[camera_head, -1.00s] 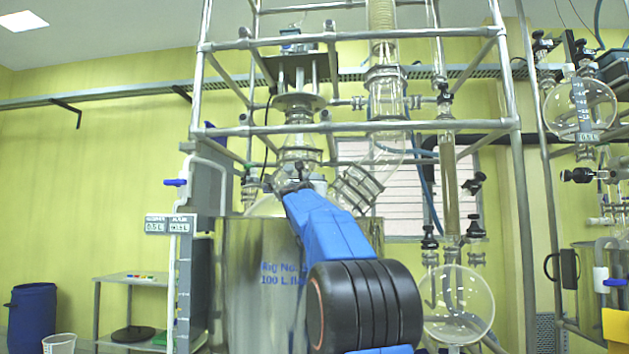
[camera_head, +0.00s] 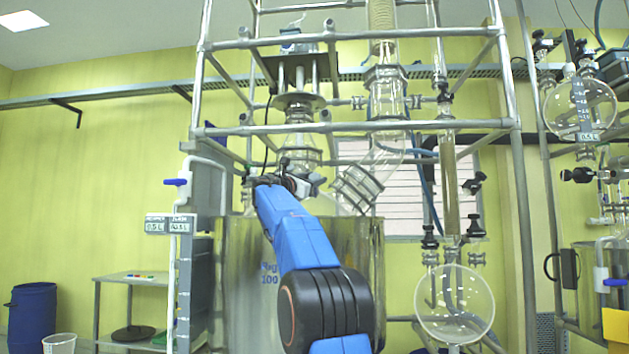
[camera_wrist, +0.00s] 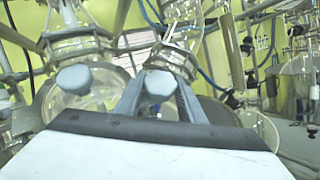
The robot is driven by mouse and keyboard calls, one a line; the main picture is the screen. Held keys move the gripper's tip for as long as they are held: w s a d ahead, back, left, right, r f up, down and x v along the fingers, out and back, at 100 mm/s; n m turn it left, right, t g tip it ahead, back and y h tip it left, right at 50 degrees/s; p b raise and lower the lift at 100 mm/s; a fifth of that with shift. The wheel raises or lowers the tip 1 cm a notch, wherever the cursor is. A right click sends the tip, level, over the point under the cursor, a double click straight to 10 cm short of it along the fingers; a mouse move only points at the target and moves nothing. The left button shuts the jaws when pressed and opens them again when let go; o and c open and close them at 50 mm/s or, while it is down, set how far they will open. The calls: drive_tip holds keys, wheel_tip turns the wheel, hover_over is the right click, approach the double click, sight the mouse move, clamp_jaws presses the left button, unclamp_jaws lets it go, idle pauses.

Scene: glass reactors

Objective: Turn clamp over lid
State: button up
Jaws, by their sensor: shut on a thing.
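My gripper (camera_head: 296,184) is at the reactor's lid, beside the base of the glass neck (camera_head: 300,152) above the metal vessel (camera_head: 345,245). In the wrist view my gripper (camera_wrist: 158,88) has its two grey fingers close together, shut around a rounded grey piece that appears to be the clamp (camera_wrist: 158,82). A second grey rounded knob (camera_wrist: 75,78) shows to its left, outside the fingers. Most of the lid is hidden behind my arm in the head view, and the clamp's full shape cannot be made out.
A metal pipe frame (camera_head: 430,126) surrounds the reactor. An angled glass elbow (camera_head: 365,180) stands close on the right of my gripper. A round glass flask (camera_head: 455,305) hangs at the lower right. A white pipe with a blue valve (camera_head: 176,182) stands left.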

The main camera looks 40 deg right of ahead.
drive_tip(key=shift+m+g+y, duration=0.3)
drive_tip(key=shift+m+g, duration=1.3)
drive_tip(key=shift+m, duration=0.1)
drive_tip(key=shift+r+m+g+y, duration=0.1)
drive_tip(key=shift+m+g+y, duration=0.3)
drive_tip(key=shift+m+g, duration=0.8)
drive_tip(key=o, duration=1)
drive_tip(key=shift+o, duration=0.2)
drive_tip(key=w+a+f, duration=0.1)
drive_tip(key=a+f, duration=0.1)
drive_tip(key=a, duration=1.5)
drive_tip(key=shift+w+a, duration=0.15)
drive_tip(key=shift+w, duration=0.1)
drive_tip(key=shift+f, duration=0.15)
